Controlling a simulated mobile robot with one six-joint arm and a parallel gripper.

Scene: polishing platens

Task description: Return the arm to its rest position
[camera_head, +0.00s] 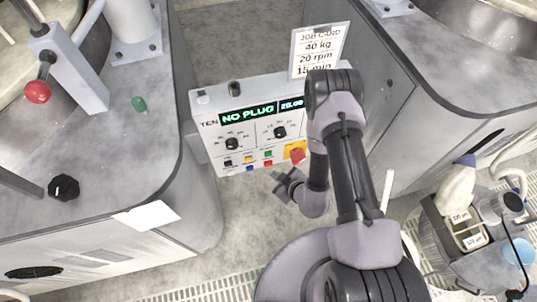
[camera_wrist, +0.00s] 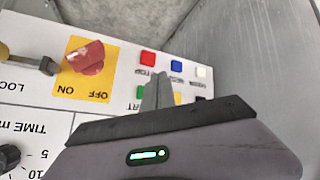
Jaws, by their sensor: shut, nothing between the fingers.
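My gripper (camera_head: 287,187) shows in the head view just below the lower edge of the white control panel (camera_head: 207,120). My arm is folded, with its elbow raised in front of the panel's right side. In the wrist view my gripper's fingers (camera_wrist: 160,92) are together with nothing between them. They overlap the panel's button area in that view; the exact gap to the panel cannot be told. The red rotary switch (camera_wrist: 88,58) on its yellow ON/OFF plate (camera_wrist: 70,85) is left of the fingers.
The panel display (camera_head: 248,114) reads NO PLUG. A job card (camera_head: 319,48) stands behind it. Grey machine housings (camera_head: 90,150) flank the panel on both sides. A caddy (camera_head: 440,225) with bottles and labelled boxes is at right. Bare floor (camera_head: 235,215) shows below the panel.

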